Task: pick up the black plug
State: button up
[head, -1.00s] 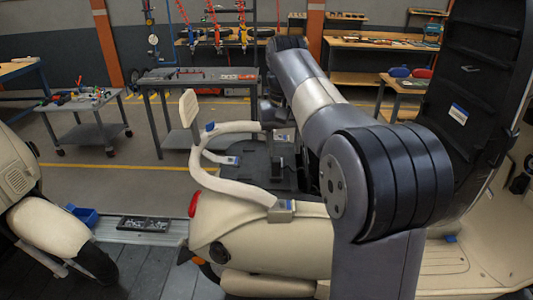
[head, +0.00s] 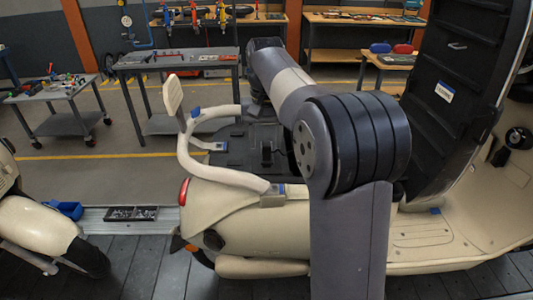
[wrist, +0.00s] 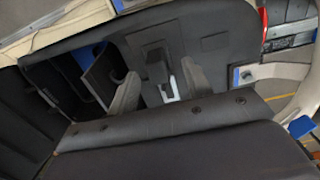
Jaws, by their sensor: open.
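A small black upright piece (head: 266,152) stands on the black panel (head: 236,150) under the open seat of the cream scooter; I take it for the black plug. In the wrist view a black block (wrist: 155,56) that looks like the same piece shows just beyond my gripper (wrist: 158,82). My two grey fingers are apart, one on each side of it, with a pale patch between them. I cannot tell whether the fingertips are level with the block. No contact shows. In the head view my arm hides the gripper.
A cream grab rail (head: 225,172) curves round the panel's left side. The raised black seat underside (head: 455,85) stands to the right. A tray of small parts (head: 131,214) and a blue bin (head: 66,210) lie at lower left. Workbenches (head: 178,60) stand behind.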

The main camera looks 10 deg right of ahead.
aim_at(267, 143)
jog(key=shift+d+f, duration=0.1)
jog(key=shift+f, duration=1.55)
grip_shut()
